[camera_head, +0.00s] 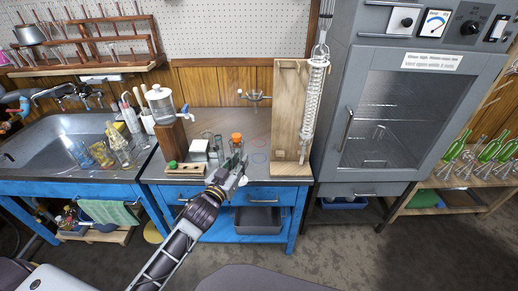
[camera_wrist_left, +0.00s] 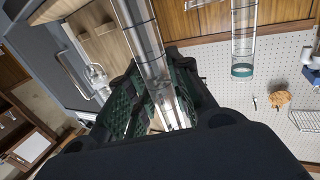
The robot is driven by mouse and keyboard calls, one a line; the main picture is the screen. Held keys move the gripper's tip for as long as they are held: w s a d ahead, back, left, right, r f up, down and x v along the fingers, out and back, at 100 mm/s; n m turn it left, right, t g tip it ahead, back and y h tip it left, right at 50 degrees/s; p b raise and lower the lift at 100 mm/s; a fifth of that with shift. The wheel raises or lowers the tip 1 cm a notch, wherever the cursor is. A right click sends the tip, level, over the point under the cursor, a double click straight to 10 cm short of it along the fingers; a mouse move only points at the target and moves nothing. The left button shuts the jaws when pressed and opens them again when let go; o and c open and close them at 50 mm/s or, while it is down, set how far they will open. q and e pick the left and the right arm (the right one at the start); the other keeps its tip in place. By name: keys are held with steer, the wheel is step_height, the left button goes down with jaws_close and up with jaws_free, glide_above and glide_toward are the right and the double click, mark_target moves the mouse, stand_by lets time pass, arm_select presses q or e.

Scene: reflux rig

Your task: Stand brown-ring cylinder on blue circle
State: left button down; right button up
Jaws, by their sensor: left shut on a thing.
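My left gripper (camera_head: 238,170) is at the front of the blue bench, just left of the blue circle (camera_head: 260,157). In the left wrist view its dark green-padded fingers (camera_wrist_left: 155,95) are shut on a clear glass cylinder (camera_wrist_left: 143,38) with dark graduation lines. I cannot make out its ring colour. The blue circle is a thin outline on the grey benchtop and looks empty. A red circle (camera_head: 257,141) lies behind it. A second glass cylinder with a green ring (camera_wrist_left: 242,70) shows apart from the fingers. My right gripper is not in view.
An orange-capped vessel (camera_head: 237,138) stands close behind the gripper. Clear glassware (camera_head: 218,145) and a white block (camera_head: 199,146) stand to the left. The wooden condenser board (camera_head: 288,110) rises right of the circles. The benchtop around the circles is fairly clear.

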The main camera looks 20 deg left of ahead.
arm_select(q)
steer(key=shift+w+d, duration=0.1)
steer(key=shift+w, duration=0.6)
steer(key=w+d+b, duration=0.1)
steer(key=w+b, duration=0.1)
steer(key=w, duration=1.4)
steer(key=shift+d, duration=0.4)
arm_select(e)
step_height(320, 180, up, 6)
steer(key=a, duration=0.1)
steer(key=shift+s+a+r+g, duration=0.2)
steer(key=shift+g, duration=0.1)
